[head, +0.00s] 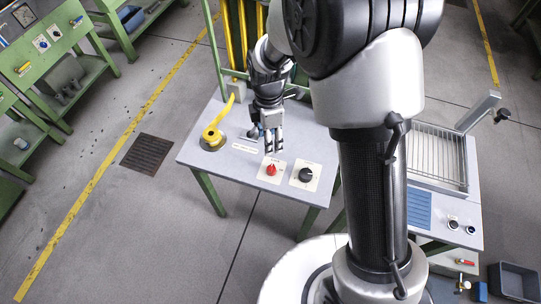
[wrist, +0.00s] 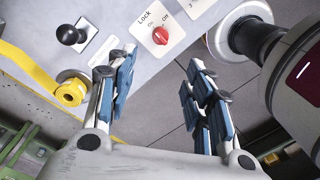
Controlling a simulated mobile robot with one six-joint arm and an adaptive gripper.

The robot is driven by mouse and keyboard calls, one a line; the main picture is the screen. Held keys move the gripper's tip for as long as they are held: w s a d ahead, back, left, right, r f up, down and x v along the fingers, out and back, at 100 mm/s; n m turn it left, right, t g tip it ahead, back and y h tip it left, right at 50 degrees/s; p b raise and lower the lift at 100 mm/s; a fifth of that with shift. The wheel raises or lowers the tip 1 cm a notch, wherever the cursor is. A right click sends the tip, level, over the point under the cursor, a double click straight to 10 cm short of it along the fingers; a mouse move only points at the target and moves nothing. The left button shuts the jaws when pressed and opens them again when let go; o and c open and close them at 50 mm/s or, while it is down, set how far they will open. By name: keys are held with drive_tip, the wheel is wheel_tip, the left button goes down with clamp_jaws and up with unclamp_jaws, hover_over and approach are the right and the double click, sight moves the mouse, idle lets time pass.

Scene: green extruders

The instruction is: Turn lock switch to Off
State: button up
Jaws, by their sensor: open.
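The lock switch is a red knob (head: 271,170) on a white plate on the grey table. In the wrist view the red knob (wrist: 160,35) sits on the plate labelled Lock, with On and Off marks beside it. Which mark the knob points at is too small to tell. My gripper (head: 274,146) is open and empty, just behind the knob in the head view. In the wrist view its blue-padded fingers (wrist: 160,62) are spread wide, with the knob beyond the gap between them. I see no contact with the knob.
A black rotary knob (head: 306,174) on its own plate stands right of the red one. A yellow tape roll (head: 212,138) lies at the table's left. A black ball-topped lever (wrist: 70,34) stands on the table. A wire rack (head: 437,157) is on the right-hand bench.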

sight(271, 167)
drive_tip(key=f+b, duration=0.1)
drive_tip(key=f, duration=0.4)
drive_tip(key=f+b, duration=0.2)
drive_tip(key=f, duration=0.4)
drive_tip(key=f+b, duration=0.1)
drive_tip(key=f, duration=0.4)
drive_tip(key=shift+s+d+f+b, duration=0.15)
drive_tip(key=shift+s+b, duration=0.15)
drive_tip(key=shift+s, duration=0.05)
drive_tip(key=shift+c, duration=0.2)
drive_tip(key=c, duration=1)
drive_tip(key=shift+m, duration=0.4)
drive_tip(key=m, duration=0.5)
drive_tip(key=shift+p, duration=0.3)
drive_tip(key=m, duration=0.6)
drive_tip(key=shift+d+y, duration=0.1)
drive_tip(key=shift+y, duration=0.2)
